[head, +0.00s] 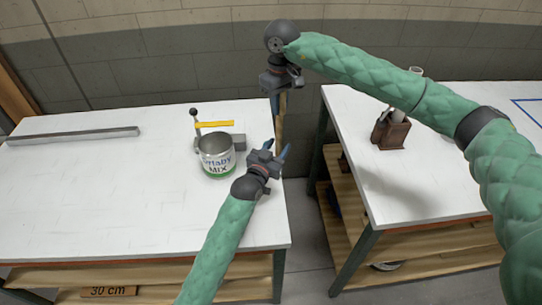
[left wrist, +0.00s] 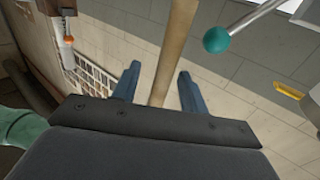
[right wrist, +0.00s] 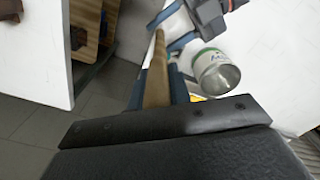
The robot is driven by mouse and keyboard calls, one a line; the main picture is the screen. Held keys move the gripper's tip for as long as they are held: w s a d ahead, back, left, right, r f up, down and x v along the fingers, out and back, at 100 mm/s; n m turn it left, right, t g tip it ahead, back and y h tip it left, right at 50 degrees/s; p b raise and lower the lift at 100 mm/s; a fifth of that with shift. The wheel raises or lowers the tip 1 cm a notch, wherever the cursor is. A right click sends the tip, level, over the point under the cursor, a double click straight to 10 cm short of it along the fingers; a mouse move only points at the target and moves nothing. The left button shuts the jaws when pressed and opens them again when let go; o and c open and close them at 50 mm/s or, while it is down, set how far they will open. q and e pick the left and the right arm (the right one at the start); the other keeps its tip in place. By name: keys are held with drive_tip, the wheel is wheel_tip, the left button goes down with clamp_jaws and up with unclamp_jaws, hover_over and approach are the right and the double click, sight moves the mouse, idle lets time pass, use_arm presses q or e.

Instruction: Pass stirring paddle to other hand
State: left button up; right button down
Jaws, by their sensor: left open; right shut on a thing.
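The wooden stirring paddle (head: 280,125) hangs roughly upright in the gap between the two tables. My right gripper (head: 280,97) is shut on its upper part, and the paddle also runs out from that gripper in the right wrist view (right wrist: 157,75). My left gripper (head: 276,150) is open at the lower part of the paddle. In the left wrist view the paddle (left wrist: 174,50) passes between the two spread blue fingers, with a gap on either side. The far end of the paddle is partly hidden by my left gripper in the right wrist view.
A mix can (head: 217,156) stands on the left white table (head: 90,190), beside a device with a black-knobbed lever and yellow bar (head: 214,124). A grey metal bar (head: 73,135) lies farther left. A brown holder (head: 391,131) stands on the right table (head: 425,185).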

use_arm(q)
drive_tip(key=shift+x, duration=0.95)
clamp_jaws()
use_arm(e)
drive_tip(key=c, duration=1.2)
unclamp_jaws()
